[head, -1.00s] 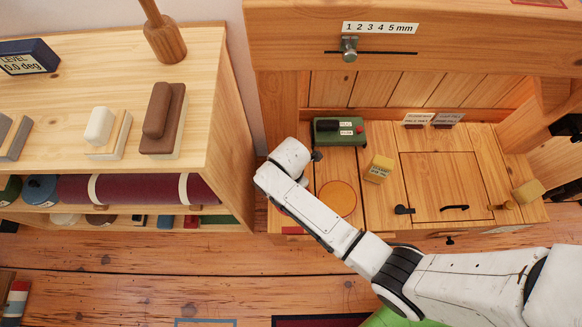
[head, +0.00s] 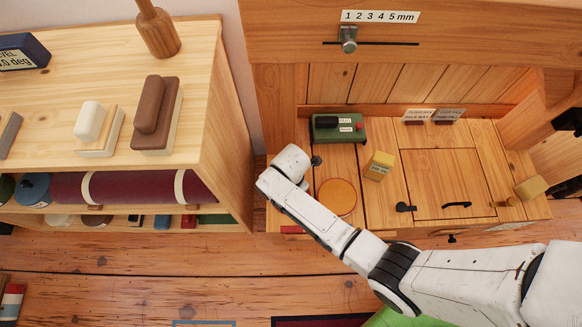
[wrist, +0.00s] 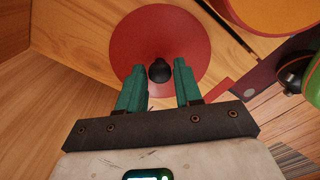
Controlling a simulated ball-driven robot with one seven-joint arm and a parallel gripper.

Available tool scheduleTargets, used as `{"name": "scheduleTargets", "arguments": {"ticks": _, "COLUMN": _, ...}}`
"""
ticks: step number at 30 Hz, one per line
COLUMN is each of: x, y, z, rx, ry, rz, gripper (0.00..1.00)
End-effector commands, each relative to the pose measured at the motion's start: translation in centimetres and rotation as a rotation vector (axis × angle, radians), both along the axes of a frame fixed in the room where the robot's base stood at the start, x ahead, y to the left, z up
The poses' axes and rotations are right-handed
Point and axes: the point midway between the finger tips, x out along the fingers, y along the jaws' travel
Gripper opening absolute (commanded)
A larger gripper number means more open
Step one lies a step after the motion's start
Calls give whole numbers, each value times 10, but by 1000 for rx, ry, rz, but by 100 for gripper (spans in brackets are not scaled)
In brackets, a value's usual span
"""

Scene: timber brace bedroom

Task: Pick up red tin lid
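The red tin lid (wrist: 160,32) is a round red disc with a black knob (wrist: 159,71) at its centre, in the upper middle of the wrist view. My gripper (wrist: 159,66) is open, its two teal fingers apart on either side of the knob. The knob shows in the gap near the fingertips, with space on both sides; I cannot tell the height of the fingers over the lid. In the head view my white wrist hides the lid and the fingers at the left end of the bench.
An orange disc (head: 337,196) lies right of my wrist on the bench. A green box (head: 339,127) stands behind, and a yellow block (head: 379,165) sits further right. A wooden shelf unit (head: 215,130) rises close on the left.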

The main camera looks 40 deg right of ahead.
Motion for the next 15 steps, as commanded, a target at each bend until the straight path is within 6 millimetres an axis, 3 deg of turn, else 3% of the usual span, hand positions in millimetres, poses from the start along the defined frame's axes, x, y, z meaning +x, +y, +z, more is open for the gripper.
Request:
{"name": "scheduleTargets", "arguments": {"ticks": 10, "x": 0, "y": 0, "z": 0, "rx": 0, "ry": 0, "rz": 0, "gripper": 1}}
{"name": "scheduleTargets", "arguments": {"ticks": 15, "x": 0, "y": 0, "z": 0, "rx": 0, "ry": 0, "rz": 0, "gripper": 0}}
